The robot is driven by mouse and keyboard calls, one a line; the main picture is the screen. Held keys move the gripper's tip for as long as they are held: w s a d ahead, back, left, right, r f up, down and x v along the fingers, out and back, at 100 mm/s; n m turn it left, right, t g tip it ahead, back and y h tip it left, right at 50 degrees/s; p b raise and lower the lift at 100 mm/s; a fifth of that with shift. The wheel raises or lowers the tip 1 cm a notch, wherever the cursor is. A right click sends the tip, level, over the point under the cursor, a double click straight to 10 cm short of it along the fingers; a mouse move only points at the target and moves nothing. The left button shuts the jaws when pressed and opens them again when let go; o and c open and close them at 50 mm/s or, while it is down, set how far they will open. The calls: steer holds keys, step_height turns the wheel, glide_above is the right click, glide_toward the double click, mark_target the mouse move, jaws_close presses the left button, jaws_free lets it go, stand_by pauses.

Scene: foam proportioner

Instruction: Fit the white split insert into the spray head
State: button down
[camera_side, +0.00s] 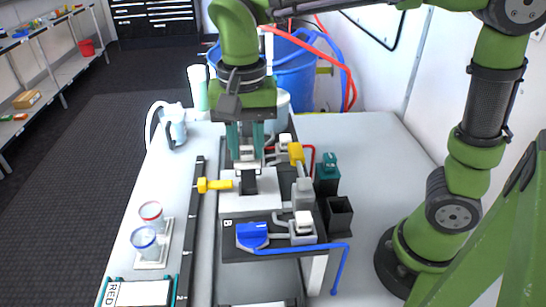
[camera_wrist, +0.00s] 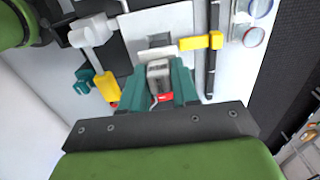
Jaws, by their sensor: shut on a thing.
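My gripper (camera_side: 244,150) points down over the middle of the bench, its teal fingers closed on a small pale part, which I take to be the white split insert (camera_wrist: 158,75). In the side view the part is mostly hidden between the fingers. Just beyond the fingertips a flat white piece (camera_wrist: 158,53) shows; I cannot tell whether it belongs to the held part. I cannot tell for sure which fitting is the spray head, or whether the held part touches anything.
A yellow clamp (camera_side: 213,185) stands left of the base, and another yellow piece (camera_side: 296,153) stands close right of the gripper. A blue-handled fitting (camera_side: 252,236) is in front. A teal part (camera_side: 327,174) and black open box (camera_side: 339,215) are right. Cups (camera_side: 145,241) stand left.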

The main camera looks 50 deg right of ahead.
mark_target(247, 171)
steer(key=shift+f, duration=0.2)
stand_by(0.3)
steer(key=shift+f, duration=0.7)
steer(key=shift+f, duration=0.1)
steer(key=shift+f, duration=2.1)
steer(key=c, duration=0.8)
jaws_free()
steer(key=shift+c, duration=0.3)
steer(key=shift+o, duration=0.3)
steer(key=shift+w, duration=0.1)
